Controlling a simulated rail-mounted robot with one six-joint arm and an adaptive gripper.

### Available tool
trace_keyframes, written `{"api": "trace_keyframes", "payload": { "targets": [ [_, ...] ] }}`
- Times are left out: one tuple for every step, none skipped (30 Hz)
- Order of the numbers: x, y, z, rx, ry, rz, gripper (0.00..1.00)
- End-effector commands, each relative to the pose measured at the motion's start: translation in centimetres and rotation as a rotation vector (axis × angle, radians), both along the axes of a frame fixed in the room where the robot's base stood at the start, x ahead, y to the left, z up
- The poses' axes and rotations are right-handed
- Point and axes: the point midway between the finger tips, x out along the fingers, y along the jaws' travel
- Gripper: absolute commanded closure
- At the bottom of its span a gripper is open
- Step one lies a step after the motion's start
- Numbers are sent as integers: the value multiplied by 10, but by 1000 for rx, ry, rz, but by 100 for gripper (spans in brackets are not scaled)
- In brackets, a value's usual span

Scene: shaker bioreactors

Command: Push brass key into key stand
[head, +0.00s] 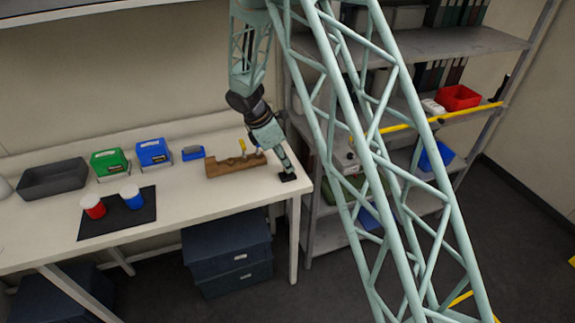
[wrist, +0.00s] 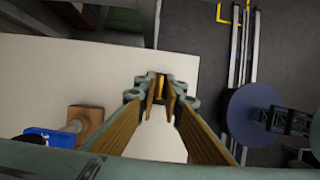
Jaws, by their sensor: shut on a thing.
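The key stand (head: 235,166) is a brown wooden block on the white table, left of my gripper (head: 287,176) in the head view. My gripper (wrist: 159,92) points down near the table's right end, apart from the stand. Its fingers close on a small brass-coloured piece (wrist: 158,84), seemingly the brass key; most of it is hidden.
On the table are a blue box (head: 154,152), a green box (head: 110,162), a dark tray (head: 53,180) and a black mat (head: 118,228) with a red and a blue jar. A shelf rack (head: 440,42) stands at the right. The table front by the stand is clear.

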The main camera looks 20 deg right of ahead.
Motion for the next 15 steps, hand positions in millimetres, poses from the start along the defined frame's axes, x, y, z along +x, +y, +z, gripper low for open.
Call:
{"api": "trace_keyframes", "payload": {
  "targets": [
    [0,0,0,0,0,0,100],
    [0,0,0,0,0,0,100],
    [0,0,0,0,0,0,100],
    [0,0,0,0,0,0,91],
    [0,0,0,0,0,0,88],
    [0,0,0,0,0,0,85],
    [0,0,0,0,0,0,82],
    [0,0,0,0,0,0,79],
    [0,0,0,0,0,0,76],
    [0,0,0,0,0,0,76],
    [0,0,0,0,0,0,76],
    [0,0,0,0,0,0,76],
    [0,0,0,0,0,0,76],
    [0,0,0,0,0,0,76],
    [0,0,0,0,0,0,76]
  ]
}}
